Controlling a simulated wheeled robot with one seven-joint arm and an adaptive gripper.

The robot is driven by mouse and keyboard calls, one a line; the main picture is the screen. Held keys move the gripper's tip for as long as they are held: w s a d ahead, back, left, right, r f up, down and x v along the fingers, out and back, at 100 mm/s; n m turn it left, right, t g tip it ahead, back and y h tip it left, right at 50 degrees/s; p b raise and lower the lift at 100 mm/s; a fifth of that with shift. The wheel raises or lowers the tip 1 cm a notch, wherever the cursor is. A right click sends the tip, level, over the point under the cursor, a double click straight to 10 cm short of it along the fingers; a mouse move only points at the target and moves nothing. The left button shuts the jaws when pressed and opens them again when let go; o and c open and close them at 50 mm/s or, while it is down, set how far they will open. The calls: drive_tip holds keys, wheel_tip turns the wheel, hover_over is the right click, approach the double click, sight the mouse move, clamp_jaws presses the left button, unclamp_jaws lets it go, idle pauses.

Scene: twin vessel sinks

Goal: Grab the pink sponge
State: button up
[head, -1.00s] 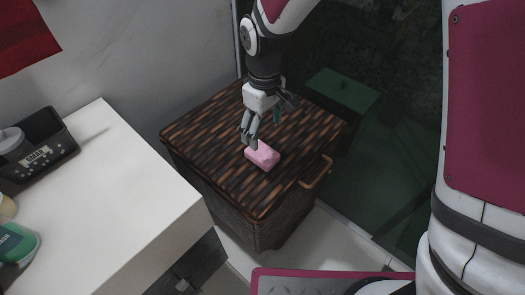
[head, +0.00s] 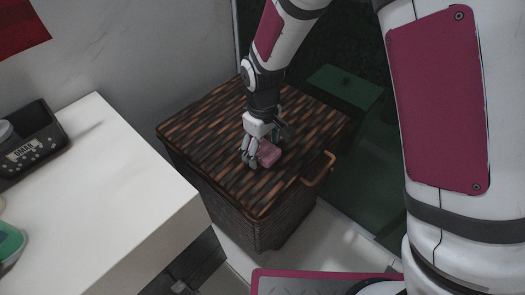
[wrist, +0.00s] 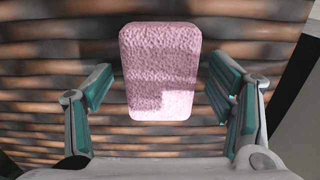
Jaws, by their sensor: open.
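The pink sponge (head: 268,154) lies on the brown woven lid of a hamper (head: 210,123). In the wrist view the sponge (wrist: 160,72) is a rounded block lying between my two fingers, with a gap on each side. My gripper (head: 261,153) is open and low over the lid, around the sponge; it also shows in the wrist view (wrist: 160,97). In the head view my fingers and wrist partly cover the sponge. I cannot tell whether the fingertips touch the lid.
A white counter (head: 110,195) stands at the left with a black tray (head: 32,140) and a green item (head: 8,245) on it. The hamper has a handle (head: 319,169) at its front right. Dark glass stands behind and right of it. The lid around the sponge is clear.

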drive_tip(key=shift+r, duration=0.1)
drive_tip(key=c, duration=0.9)
drive_tip(key=shift+c, duration=0.2)
